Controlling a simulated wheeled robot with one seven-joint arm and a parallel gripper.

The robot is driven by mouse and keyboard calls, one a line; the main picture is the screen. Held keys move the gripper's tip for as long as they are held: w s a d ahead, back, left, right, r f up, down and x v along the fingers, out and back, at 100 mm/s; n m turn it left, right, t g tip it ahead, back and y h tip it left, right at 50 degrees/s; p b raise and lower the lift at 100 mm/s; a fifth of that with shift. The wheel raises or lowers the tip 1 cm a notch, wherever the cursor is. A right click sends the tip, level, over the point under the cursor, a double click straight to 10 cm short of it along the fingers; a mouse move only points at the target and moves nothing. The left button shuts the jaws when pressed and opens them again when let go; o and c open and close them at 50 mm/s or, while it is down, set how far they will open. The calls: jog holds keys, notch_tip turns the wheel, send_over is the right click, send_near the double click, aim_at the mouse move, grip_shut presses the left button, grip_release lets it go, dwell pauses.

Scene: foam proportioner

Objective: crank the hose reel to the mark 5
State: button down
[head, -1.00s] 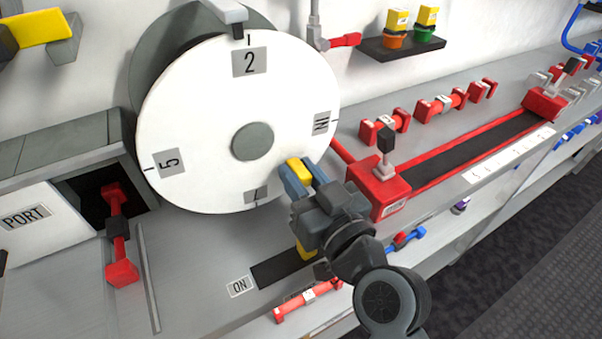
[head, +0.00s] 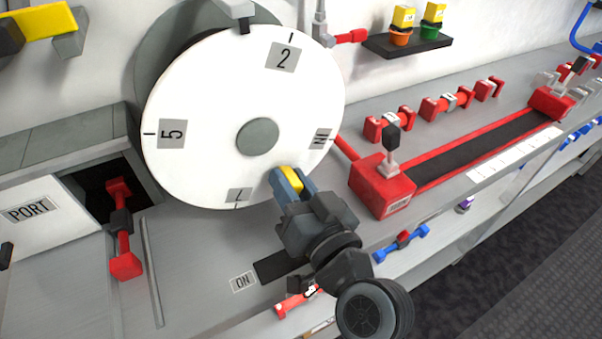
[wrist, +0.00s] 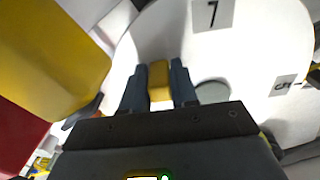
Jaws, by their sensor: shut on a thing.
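The hose reel is a large white disc (head: 215,95) with a grey hub (head: 257,136) and number plates around its rim. The 2 plate (head: 283,56) is right of the pointer, and the 5 plate (head: 172,133) is at the disc's left side. My gripper (head: 288,182) is shut on the yellow crank handle (head: 291,178) at the disc's lower right. In the wrist view the handle (wrist: 159,79) sits between my two fingers (wrist: 158,88), with a 7 plate (wrist: 212,14) above. The right-hand plate is hard to read.
A red slider block (head: 382,184) and its track stand right of the disc. A red handle (head: 122,230) is in the dark recess at left. A large yellow block (wrist: 45,55) is close at left in the wrist view. A small shelf (head: 405,46) holds coloured pieces.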

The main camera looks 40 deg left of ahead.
jog(key=shift+s+a+f+m, duration=0.15)
jog(key=shift+s+m, duration=0.15)
jog(key=shift+m, duration=0.2)
jog(key=c, duration=1)
grip_release()
jog(key=shift+o, duration=0.2)
jog(key=b+v, duration=0.1)
jog(key=v, duration=0.5)
jog(key=shift+s+d+f+b, duration=0.1)
jog(key=shift+d+b, duration=0.15)
jog(key=shift+b, duration=0.05)
jog(key=shift+s+d, duration=0.25)
jog(key=shift+d, duration=0.35)
